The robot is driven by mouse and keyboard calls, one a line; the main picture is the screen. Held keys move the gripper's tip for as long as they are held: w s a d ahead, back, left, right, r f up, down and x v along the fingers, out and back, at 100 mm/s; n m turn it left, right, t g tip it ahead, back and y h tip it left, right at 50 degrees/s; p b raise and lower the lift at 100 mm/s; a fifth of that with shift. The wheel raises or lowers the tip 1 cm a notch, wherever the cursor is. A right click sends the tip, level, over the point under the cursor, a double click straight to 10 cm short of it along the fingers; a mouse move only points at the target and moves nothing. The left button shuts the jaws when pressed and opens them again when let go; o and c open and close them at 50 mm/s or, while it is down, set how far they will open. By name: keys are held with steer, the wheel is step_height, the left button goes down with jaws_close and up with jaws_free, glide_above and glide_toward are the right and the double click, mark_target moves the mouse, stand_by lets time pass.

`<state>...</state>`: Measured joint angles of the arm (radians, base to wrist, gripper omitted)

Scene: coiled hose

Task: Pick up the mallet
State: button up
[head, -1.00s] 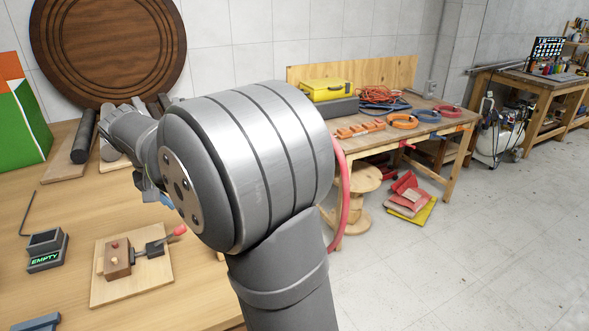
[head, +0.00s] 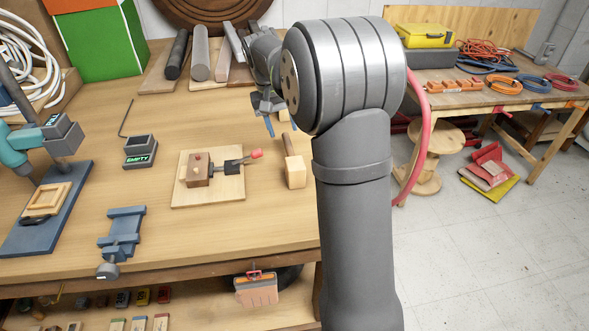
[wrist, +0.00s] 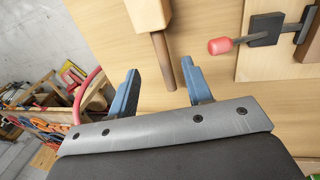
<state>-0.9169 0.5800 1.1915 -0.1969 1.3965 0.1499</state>
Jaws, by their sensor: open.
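The mallet has a pale wooden block head (head: 295,173) and a brown handle. It lies on the workbench right of the clamp board, its handle pointing away towards my gripper (head: 280,122). In the wrist view, the mallet's head (wrist: 148,15) is at the top and its handle (wrist: 164,62) runs down towards the gap between the blue fingers. My gripper (wrist: 161,78) is open and empty, with the handle's end between its fingertips in the picture. I cannot tell how far above the handle the fingers are.
A board (head: 208,197) with a red-handled toggle clamp (head: 238,163) lies left of the mallet. A blue vise (head: 122,232) and an "EMPTY" box (head: 140,150) are further left. Several cylinders and bars (head: 199,60) lie at the back. The workbench (head: 250,235) is clear in front of the mallet.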

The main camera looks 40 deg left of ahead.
mark_target(292, 159)
steer(key=f, duration=0.4)
steer(key=w+d+f, duration=0.1)
steer(key=f, duration=0.3)
steer(key=w+f, duration=0.1)
steer(key=f, duration=0.3)
steer(key=shift+d+f, duration=0.25)
steer(key=shift+d, duration=0.15)
steer(key=shift+c, duration=0.3)
jaws_close()
